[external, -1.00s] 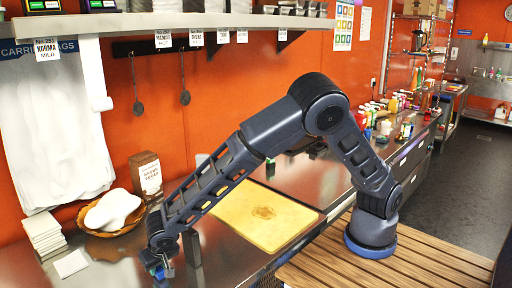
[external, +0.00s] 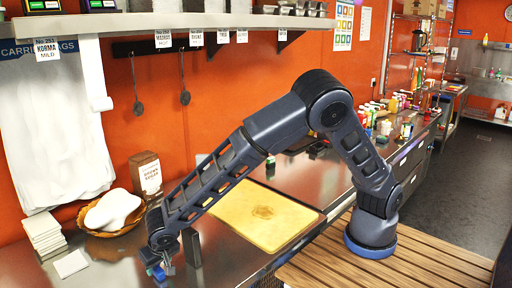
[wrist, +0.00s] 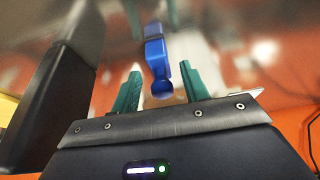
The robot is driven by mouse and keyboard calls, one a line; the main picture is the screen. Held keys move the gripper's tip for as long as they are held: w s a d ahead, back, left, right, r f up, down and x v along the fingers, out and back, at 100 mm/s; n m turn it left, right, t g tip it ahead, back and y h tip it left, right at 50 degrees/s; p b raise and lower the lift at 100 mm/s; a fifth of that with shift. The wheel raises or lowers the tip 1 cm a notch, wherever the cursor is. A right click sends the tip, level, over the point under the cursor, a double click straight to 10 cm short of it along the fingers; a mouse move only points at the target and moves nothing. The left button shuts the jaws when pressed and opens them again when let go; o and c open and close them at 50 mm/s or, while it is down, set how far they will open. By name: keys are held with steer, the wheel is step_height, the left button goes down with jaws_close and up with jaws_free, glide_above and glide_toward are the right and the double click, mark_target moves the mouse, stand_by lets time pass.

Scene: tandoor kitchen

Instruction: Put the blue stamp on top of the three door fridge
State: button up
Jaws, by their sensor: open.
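The blue stamp (wrist: 156,58) shows in the wrist view just past my gripper's two green fingers (wrist: 160,92), which stand apart on either side of its near end. I cannot tell whether they touch it. In the external view my gripper (external: 160,270) is low over the front left of the steel counter, with a small blue patch (external: 157,273) at its tip that seems to be the stamp. I cannot pick out a three door fridge for certain; the steel-topped unit (external: 215,262) under my gripper shows no clear doors.
A dark upright block (external: 192,247) is close to the right of my gripper. A basket (external: 88,226) with white dough-like lumps, a stack of white squares (external: 45,236) and a brown box (external: 147,176) stand behind. A yellow board (external: 255,222) lies to the right.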

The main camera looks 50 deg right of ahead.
steer(key=v, duration=1)
steer(key=shift+s+r, duration=0.2)
steer(key=shift+r, duration=0.1)
steer(key=w+d+r+g, duration=0.1)
steer(key=w+d+r, duration=0.3)
steer(key=d, duration=0.5)
steer(key=w+d+r, duration=0.4)
steer(key=d, duration=0.5)
steer(key=w+d+r+g, duration=0.1)
steer(key=w+d+r, duration=0.3)
steer(key=d, duration=0.5)
steer(key=s+d+r+y, duration=0.1)
steer(key=s+d+r, duration=0.15)
steer(key=d, duration=0.75)
steer(key=s+d+r, duration=0.1)
steer(key=d+r, duration=0.3)
steer(key=d, duration=0.5)
steer(key=s+d+t+h, duration=0.1)
steer(key=s+d+t, duration=0.1)
steer(key=s+d, duration=1.6)
steer(key=shift+s+d+r, duration=0.3)
steer(key=shift+d+r, duration=0.1)
steer(key=shift+d, duration=0.6)
